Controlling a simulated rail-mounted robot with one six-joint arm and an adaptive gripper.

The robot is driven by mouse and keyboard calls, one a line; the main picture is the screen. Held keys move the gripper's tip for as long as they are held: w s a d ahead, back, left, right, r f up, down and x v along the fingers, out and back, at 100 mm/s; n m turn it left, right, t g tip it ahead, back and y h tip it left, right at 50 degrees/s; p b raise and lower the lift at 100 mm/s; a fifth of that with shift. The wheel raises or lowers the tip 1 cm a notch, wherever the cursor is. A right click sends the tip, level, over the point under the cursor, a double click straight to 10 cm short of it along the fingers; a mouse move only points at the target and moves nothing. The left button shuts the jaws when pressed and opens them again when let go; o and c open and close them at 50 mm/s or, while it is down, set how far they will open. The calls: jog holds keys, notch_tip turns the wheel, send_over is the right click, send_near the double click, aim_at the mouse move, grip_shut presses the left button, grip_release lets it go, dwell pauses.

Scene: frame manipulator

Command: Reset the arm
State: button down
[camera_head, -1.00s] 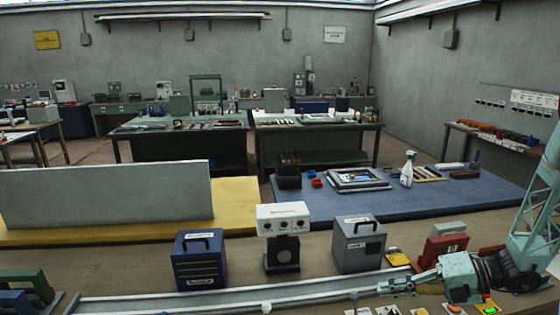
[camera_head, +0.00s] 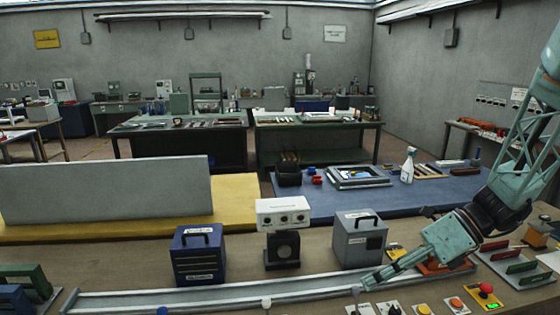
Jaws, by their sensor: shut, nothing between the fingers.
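My teal arm reaches in from the right edge of the head view, larger and higher than the bench objects beside it. My gripper (camera_head: 372,281) points left and a little down, low over the workbench near the right part of the metal rail (camera_head: 190,298). Its thin fingers look closed together and hold nothing. It is in front of the grey case (camera_head: 359,240) and behind the row of buttons. Whether the fingertips touch the rail cannot be told.
A red mushroom button (camera_head: 487,289), an orange button (camera_head: 456,303) and a yellow button (camera_head: 424,309) stand below the arm. A blue case (camera_head: 199,255) and a white device (camera_head: 283,212) stand behind the rail. Green-and-red racks (camera_head: 520,268) are at the right.

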jog(key=s+a+r+n+h+b, duration=0.2)
jog(key=s+r+n+h, duration=0.15)
jog(key=s+n, duration=0.5)
jog(key=s+a+r+n+h+b, duration=0.3)
jog(key=s+r+n, duration=0.2)
jog(key=s+n, duration=0.4)
jog(key=s+d+r+n+t+h+b, duration=0.2)
jog(key=s+d+n+t+h+b, duration=0.1)
jog(key=s+n, duration=0.7)
jog(key=shift+s+d+r, duration=0.15)
jog(key=shift+s+d, duration=0.05)
jog(key=shift+s, duration=0.2)
jog(key=shift+n+h, duration=0.25)
dwell(2.3)
